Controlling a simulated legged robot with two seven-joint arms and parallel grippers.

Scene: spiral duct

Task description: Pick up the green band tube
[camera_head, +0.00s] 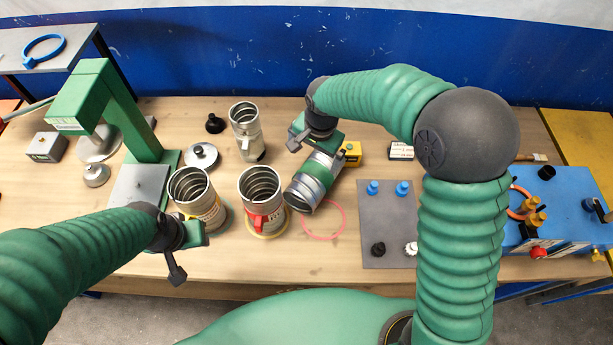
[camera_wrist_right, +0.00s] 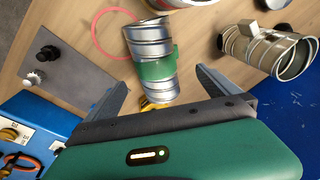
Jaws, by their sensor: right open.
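The green band tube (camera_head: 315,178) is a ribbed silver metal tube lying on its side on the table, its open end toward the front. Its green band also shows in the right wrist view (camera_wrist_right: 157,68). My right gripper (camera_head: 311,143) is above the tube's far end. In the right wrist view the right gripper's fingers (camera_wrist_right: 160,80) are spread, with the tube in the space between and beyond them; I see no contact. My left gripper (camera_head: 180,258) is empty near the front edge, in front of an upright tube; its jaw gap is not clear.
Upright tubes stand close by: one with a red part (camera_head: 262,198), one with an orange label (camera_head: 196,197), one farther back (camera_head: 245,130). A pink ring (camera_head: 323,218) lies beside the tube. A grey mat (camera_head: 386,225) with knobs and a yellow block (camera_head: 352,153) are to the right.

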